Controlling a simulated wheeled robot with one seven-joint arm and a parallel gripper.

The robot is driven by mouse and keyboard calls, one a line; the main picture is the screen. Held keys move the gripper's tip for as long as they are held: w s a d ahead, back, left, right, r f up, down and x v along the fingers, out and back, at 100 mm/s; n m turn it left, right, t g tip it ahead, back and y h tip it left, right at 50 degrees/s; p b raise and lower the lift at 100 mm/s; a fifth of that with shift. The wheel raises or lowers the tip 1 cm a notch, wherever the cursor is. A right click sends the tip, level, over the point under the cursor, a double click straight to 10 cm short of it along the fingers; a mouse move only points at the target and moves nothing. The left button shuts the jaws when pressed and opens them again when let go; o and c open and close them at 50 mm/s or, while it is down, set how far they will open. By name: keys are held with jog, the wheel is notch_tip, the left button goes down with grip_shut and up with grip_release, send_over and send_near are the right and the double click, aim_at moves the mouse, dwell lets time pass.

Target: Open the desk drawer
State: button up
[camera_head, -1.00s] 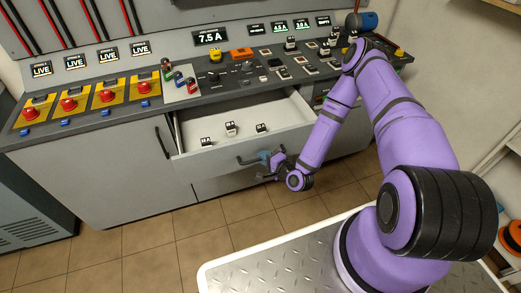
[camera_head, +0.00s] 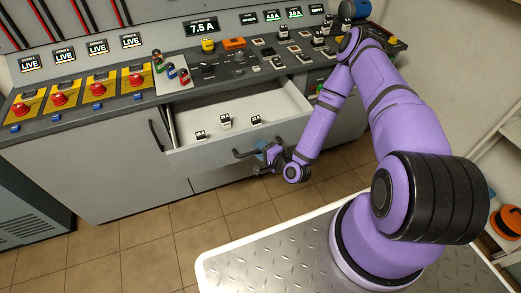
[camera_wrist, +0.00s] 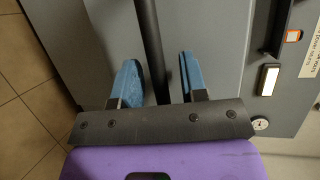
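The desk drawer (camera_head: 200,157) is pulled out below the desk top, in the head view. Its light inside shows, with a few small black-and-white blocks in it. My gripper (camera_head: 264,152) is at the right part of the drawer's dark bar handle (camera_head: 240,154). In the wrist view the handle (camera_wrist: 149,40) runs between the two blue fingers of my gripper (camera_wrist: 160,82). The fingers stand apart, with a clear gap at the right finger. The bar lies nearer the left finger; whether it touches is unclear.
The desk top (camera_head: 140,105) carries red buttons, switches and small blocks. A grey cabinet door (camera_head: 100,175) is left of the drawer. Tiled floor (camera_head: 150,240) lies open in front. An orange reel (camera_head: 507,222) is at the right.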

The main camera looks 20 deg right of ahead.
jog(key=v, duration=1)
jog(key=shift+s, duration=0.35)
jog(key=shift+d, duration=0.15)
jog(key=w+d+r+n+g, duration=0.3)
jog(key=w+r+n+g, duration=0.1)
jog(key=w+r+n, duration=0.15)
jog(key=w+d+r+n+g+h, duration=0.2)
jog(key=d+r+n+h, duration=0.1)
jog(key=r, duration=0.9)
jog(key=w+d+r+n+g+h, duration=0.1)
jog(key=w+d+r+n+h, duration=0.2)
jog(key=r, duration=0.9)
jog(key=s+a+r+n+g+h, duration=0.1)
jog(key=s+r, duration=0.4)
jog(key=r, duration=0.3)
jog(key=s+a+r+n+h, duration=0.1)
jog(key=s+r, duration=0.5)
jog(key=r, duration=0.3)
jog(key=s+a+r+y, duration=0.1)
jog(key=s+r, duration=0.3)
jog(key=s, duration=0.4)
jog(key=s+a+r+g, duration=0.1)
jog(key=s+a+r, duration=0.2)
jog(key=s, duration=0.6)
jog(key=shift+s+a+r+n+y, duration=0.2)
jog(key=shift+a+r+n+y, duration=0.2)
jog(key=shift+r, duration=0.2)
